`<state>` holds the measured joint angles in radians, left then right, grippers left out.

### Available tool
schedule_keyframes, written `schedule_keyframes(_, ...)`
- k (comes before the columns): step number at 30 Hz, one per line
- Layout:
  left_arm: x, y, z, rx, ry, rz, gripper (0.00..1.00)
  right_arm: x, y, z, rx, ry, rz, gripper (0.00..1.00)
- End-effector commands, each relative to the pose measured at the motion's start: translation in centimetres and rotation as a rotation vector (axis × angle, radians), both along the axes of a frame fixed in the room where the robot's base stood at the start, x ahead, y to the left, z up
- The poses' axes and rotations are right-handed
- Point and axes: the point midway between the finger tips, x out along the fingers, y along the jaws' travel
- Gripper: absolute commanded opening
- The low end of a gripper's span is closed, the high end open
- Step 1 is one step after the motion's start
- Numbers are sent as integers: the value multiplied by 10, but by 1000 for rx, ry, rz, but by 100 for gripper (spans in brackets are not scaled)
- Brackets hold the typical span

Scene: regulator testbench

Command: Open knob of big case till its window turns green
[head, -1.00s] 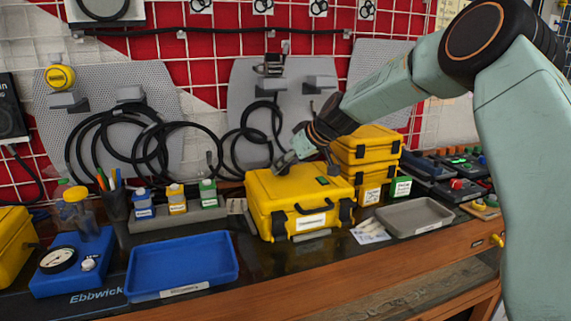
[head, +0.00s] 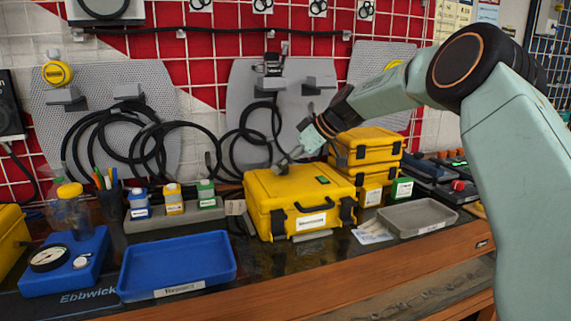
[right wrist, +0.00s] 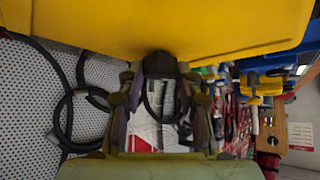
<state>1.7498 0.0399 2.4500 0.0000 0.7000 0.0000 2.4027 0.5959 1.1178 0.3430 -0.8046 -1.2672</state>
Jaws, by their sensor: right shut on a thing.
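The big yellow case (head: 270,192) stands shut near the middle of the bench in the head view. A small window (head: 323,180) on its lid shows green. My right gripper (head: 284,164) is at the rear left of the lid, shut on the knob. In the right wrist view, the dark knob (right wrist: 160,65) sits between the fingertips of the right gripper (right wrist: 160,85), against the yellow case wall (right wrist: 220,25). The knob is mostly hidden by the fingers in the head view. My left gripper is not in view.
Stacked smaller yellow cases (head: 368,150) stand behind right of the big case. A grey tray (head: 448,224) lies to the right, and a blue tray (head: 226,262) to the left. Small bottles (head: 173,200) stand left of the case. Black hoses (head: 150,145) hang behind.

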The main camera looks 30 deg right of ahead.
Motion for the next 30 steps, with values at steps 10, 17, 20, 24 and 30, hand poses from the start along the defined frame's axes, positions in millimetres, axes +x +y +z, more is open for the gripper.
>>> schedule_keyframes(10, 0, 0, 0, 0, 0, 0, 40, 0, 0, 0, -1, 0, -1, 51)
schedule_keyframes(17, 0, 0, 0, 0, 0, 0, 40, 0, 0, 0, -1, 0, -1, 58)
schedule_keyframes(20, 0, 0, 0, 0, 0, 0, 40, 0, 0, 0, 0, 0, -1, 58)
schedule_keyframes(24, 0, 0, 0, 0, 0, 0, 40, -3, -2, 5, 2, -2, -2, 58)
schedule_keyframes(30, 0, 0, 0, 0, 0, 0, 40, -22, -14, 29, 3, -5, -2, 58)
